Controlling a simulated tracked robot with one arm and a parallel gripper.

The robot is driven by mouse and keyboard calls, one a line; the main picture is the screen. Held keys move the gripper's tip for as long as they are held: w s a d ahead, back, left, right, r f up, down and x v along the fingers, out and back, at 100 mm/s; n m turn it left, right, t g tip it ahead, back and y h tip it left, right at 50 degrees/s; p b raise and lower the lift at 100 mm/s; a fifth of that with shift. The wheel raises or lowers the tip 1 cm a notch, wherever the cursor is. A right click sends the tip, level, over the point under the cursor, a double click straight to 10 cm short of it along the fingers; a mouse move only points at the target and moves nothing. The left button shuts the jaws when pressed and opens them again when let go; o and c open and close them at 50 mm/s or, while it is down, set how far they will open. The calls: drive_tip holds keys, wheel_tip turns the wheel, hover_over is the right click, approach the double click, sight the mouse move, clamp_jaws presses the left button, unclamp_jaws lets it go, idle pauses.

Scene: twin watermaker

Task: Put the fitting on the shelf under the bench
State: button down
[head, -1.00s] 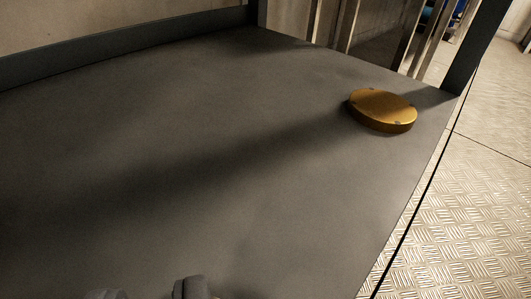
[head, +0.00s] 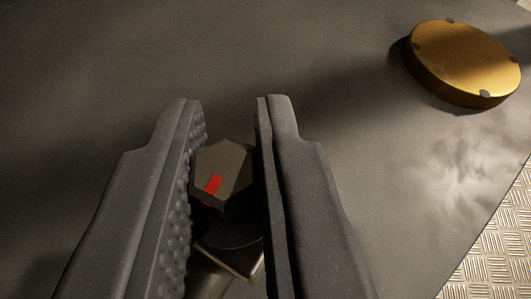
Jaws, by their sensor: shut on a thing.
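The fitting (head: 222,170) is a dark, faceted piece with a red mark on its end face. It sits between the two jaws of my gripper (head: 230,125), which are shut on it. A metallic part shows below the dark end, between the jaws; its lower portion is cut off by the frame. The shelf (head: 330,45) is a flat dark grey surface that fills most of the view behind and around the gripper. I cannot tell whether the fitting touches the shelf or is held above it.
A round brass-coloured disc (head: 468,62) with dark notches lies on the shelf at the upper right. The shelf's edge runs down the right side, with tread-plate floor (head: 500,245) beyond it. The shelf left of the disc is clear.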

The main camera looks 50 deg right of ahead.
sight(236, 221)
wheel_tip(236, 221, down, 3)
drive_tip(key=shift+a+f+b, duration=0.1)
drive_tip(key=shift+f+b, duration=0.1)
drive_tip(key=shift+b, duration=0.35)
drive_tip(key=shift+r, duration=0.1)
drive_tip(key=c, duration=1.4)
unclamp_jaws()
drive_tip(key=p+v, duration=0.3)
drive_tip(key=v, duration=0.9)
drive_tip(key=shift+p, duration=0.35)
